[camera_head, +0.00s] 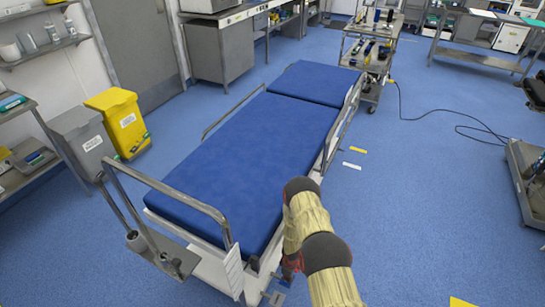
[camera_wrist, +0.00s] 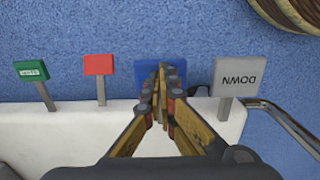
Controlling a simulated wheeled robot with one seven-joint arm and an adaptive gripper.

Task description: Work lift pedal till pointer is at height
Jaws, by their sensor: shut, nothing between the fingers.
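The patient trolley (camera_head: 250,148) has a blue mattress and metal side rails. In the wrist view, a row of pedals stands along its white base (camera_wrist: 70,128): green (camera_wrist: 31,70), red (camera_wrist: 98,64), blue (camera_wrist: 144,72) and a grey one marked DOWN (camera_wrist: 236,77), its text upside down. My gripper (camera_wrist: 166,70) is shut and empty, its fingertips over the blue pedal and hiding its middle. I cannot tell whether they touch it. In the head view my arm reaches down beside the trolley's near right corner. A white strip (camera_head: 233,272) hangs there; no pointer can be made out.
A yellow bin (camera_head: 120,122) and a grey bin (camera_head: 84,138) stand left of the trolley. An instrument cart (camera_head: 372,58) stands beyond its far end. A cable (camera_head: 430,117) lies on the right. Blue floor right of the trolley is mostly clear.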

